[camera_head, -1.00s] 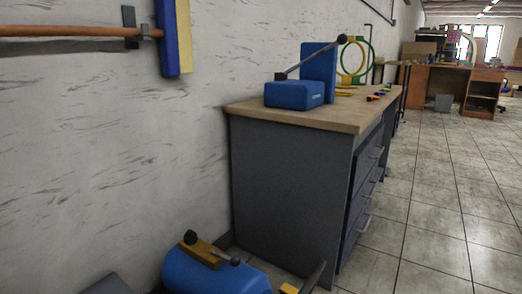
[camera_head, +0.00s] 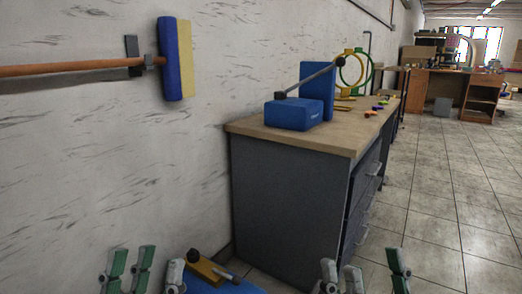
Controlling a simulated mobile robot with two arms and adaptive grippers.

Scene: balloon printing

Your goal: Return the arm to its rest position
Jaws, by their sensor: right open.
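My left gripper (camera_head: 147,259) shows at the bottom left, with green and grey fingers pointing up. Its fingers are apart and nothing shows between them. My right gripper (camera_head: 362,260) is at the bottom, right of the middle, with its fingers spread and empty. Both arms and the wrists are below the picture. Between the grippers, the top of a blue machine (camera_head: 223,286) with a yellow-brown bar and a black knob (camera_head: 194,255) shows low down; the rest of it is cut off.
A grey cabinet (camera_head: 288,208) with a wooden top (camera_head: 325,137) stands ahead, bearing a blue lever device (camera_head: 292,115) and coloured rings (camera_head: 360,68). A blue-and-yellow piece (camera_head: 171,60) is on the left wall. Tiled floor (camera_head: 434,190) at the right is clear towards a wooden desk (camera_head: 443,82).

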